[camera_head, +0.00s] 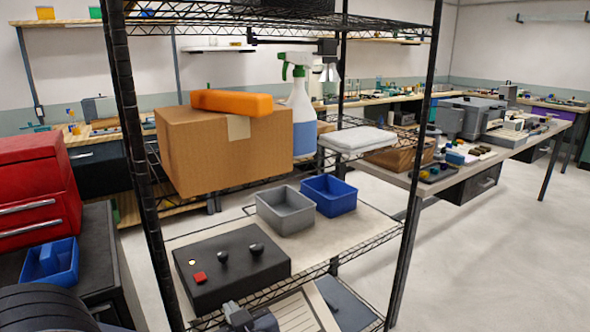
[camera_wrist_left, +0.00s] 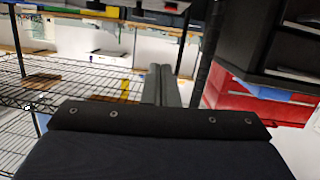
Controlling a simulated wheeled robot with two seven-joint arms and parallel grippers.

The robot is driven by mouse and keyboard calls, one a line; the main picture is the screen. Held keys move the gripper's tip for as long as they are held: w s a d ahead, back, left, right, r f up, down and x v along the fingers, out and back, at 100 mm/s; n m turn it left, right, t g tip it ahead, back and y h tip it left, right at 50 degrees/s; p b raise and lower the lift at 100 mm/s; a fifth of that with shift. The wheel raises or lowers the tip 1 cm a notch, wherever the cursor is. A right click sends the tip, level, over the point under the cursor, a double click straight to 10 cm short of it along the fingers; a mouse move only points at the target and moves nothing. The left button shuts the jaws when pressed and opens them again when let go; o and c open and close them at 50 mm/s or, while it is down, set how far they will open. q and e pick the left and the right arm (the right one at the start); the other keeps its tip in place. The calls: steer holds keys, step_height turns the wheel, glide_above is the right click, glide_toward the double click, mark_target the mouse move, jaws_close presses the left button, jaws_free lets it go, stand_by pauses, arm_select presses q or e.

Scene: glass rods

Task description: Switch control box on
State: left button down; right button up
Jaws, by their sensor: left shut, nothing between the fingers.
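The control box (camera_head: 235,278) is a flat black box on the middle shelf of the wire rack. My left gripper (camera_head: 232,308) is low in front of the box, at the bottom edge of the head view, and apart from the switch. Its fingers (camera_wrist_left: 162,85) are together and empty in the left wrist view. The box is not clear in that view. My right gripper is not in view.
A black rack post (camera_head: 143,170) stands left of the box. A grey bin (camera_head: 286,222) and a blue bin (camera_head: 340,205) are behind it. A cardboard box (camera_head: 225,150) is on the shelf above. A red cabinet (camera_head: 35,190) is at the left.

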arm_select(q)
steer(key=s+a+r+m+g+h, duration=0.2)
steer(key=s+r+m+h, duration=0.3)
steer(key=h, duration=0.8)
steer(key=s+a+f+g+y, duration=0.1)
steer(key=s+a+f+g, duration=0.25)
steer(key=s, duration=0.55)
steer(key=s+a+f+g+y, duration=0.1)
steer(key=s+a+f+g, duration=0.2)
steer(key=s, duration=0.6)
step_height(320, 180, up, 12)
steer(key=p, duration=1.3)
steer(key=shift+s+t, duration=0.15)
steer(key=shift+t, duration=0.2)
steer(key=shift+f, duration=0.1)
